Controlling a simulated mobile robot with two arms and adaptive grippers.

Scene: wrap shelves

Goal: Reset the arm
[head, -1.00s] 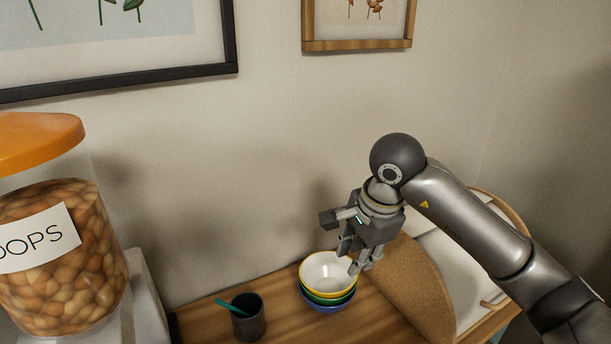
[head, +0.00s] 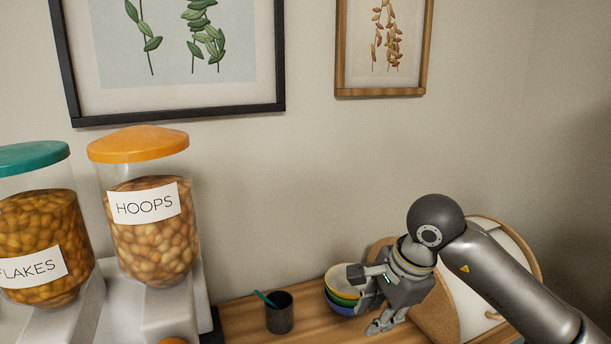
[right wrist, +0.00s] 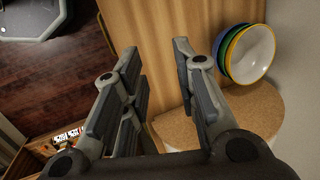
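My right arm comes in from the right in the head view. Its gripper (head: 376,302) is in front of a stack of bowls (head: 341,288) and hides part of it. In the right wrist view the gripper (right wrist: 157,62) has its fingers apart with nothing between them. The bowls show there too (right wrist: 250,55), beside the right finger and apart from it; they are nested, with a white-and-yellow one innermost, then green and blue. My left gripper is not in view.
A dark cup (head: 280,316) with a teal stick stands on the wooden counter (head: 240,318). Cereal dispensers labelled HOOPS (head: 152,235) and FLAKES (head: 38,245) stand at left. A round cork board (right wrist: 250,108) lies near the bowls. Framed pictures hang on the wall.

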